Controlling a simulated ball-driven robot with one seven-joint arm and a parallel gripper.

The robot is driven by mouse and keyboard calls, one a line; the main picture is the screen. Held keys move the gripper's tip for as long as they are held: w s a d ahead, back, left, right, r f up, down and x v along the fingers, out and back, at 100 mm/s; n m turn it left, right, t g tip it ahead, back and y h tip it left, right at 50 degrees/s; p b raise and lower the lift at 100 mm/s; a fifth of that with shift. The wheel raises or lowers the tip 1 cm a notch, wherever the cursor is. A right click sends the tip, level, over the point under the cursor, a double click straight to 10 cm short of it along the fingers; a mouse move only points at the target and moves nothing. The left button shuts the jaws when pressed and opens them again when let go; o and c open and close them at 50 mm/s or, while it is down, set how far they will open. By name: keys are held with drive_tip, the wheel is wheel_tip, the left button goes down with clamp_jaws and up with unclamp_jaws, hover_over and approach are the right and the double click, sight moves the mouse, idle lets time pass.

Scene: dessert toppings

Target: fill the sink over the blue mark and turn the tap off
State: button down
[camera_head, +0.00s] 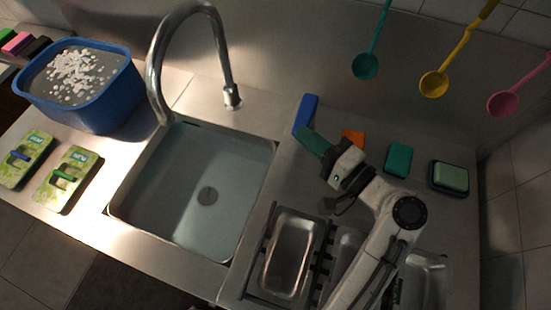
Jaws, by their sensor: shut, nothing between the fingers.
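The sink (150,205) is a square steel basin left of centre. Its floor and round drain show through a pale bluish-grey tint; I cannot tell the water level. I cannot make out a blue mark on its wall. The tap (158,65) is a tall chrome gooseneck. One end hangs over the sink's back left corner and the other meets the counter at the back. I cannot tell whether water runs from it. My gripper (332,175) is shut and empty, right of the sink and apart from the tap.
A blue tub (105,110) with white bits floating stands left of the tap. Two green packs (68,180) lie in front of it. Blue (305,113), dark green (312,140) and orange pieces lie near my gripper. Metal trays (290,255) sit below. Coloured ladles (365,66) hang above.

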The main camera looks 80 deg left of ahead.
drive_tip(key=s+d+r+b, duration=0.1)
drive_tip(key=s+d+r, duration=0.6)
drive_tip(key=s, duration=0.1)
drive_tip(key=shift+s+d, duration=0.3)
drive_tip(key=shift+s, duration=0.1)
drive_tip(key=shift+r, duration=0.1)
drive_tip(key=shift+s, duration=0.1)
